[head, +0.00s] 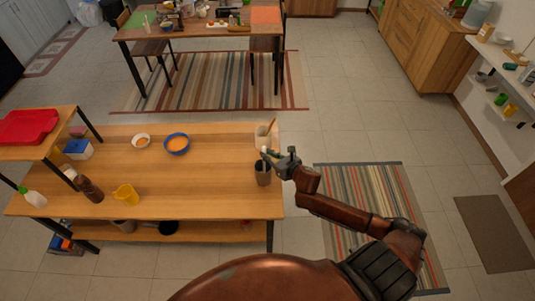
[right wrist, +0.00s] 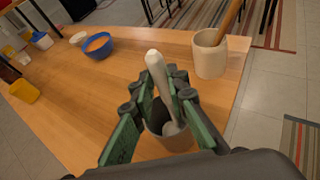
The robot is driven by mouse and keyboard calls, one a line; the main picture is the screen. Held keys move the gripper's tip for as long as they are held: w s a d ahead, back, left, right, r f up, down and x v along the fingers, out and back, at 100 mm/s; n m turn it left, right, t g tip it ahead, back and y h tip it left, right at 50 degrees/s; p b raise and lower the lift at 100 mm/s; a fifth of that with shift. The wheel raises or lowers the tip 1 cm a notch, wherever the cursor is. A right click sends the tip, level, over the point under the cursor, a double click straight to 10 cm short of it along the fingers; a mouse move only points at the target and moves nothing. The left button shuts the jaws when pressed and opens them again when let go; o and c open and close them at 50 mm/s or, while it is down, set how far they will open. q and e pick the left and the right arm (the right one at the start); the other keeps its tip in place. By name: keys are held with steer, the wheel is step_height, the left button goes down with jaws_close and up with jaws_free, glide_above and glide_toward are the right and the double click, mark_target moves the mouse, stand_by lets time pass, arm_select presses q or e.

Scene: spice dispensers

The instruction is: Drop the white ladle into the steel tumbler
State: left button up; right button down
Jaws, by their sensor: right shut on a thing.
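The steel tumbler (head: 263,176) stands near the right end of the wooden table, and its rim shows below the fingers in the right wrist view (right wrist: 154,140). My right gripper (head: 268,155) is directly over the tumbler. In the right wrist view my right gripper (right wrist: 163,92) is shut on the white ladle (right wrist: 155,68). The ladle is nearly upright, with its lower end inside the tumbler's mouth. Whether the ladle touches the tumbler's bottom is hidden. My left gripper is not in view.
A cream crock (right wrist: 209,56) holding a wooden utensil stands just behind the tumbler. A blue bowl (head: 176,144), a small white bowl (head: 141,141), a yellow cup (head: 126,194) and a brown bottle (head: 89,189) are farther left. The table's middle is clear.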

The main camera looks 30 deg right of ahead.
steer(key=shift+f, duration=0.1)
stand_by(0.3)
steer(key=c, duration=1.8)
jaws_free()
steer(key=v, duration=1.2)
steer(key=shift+f, duration=0.1)
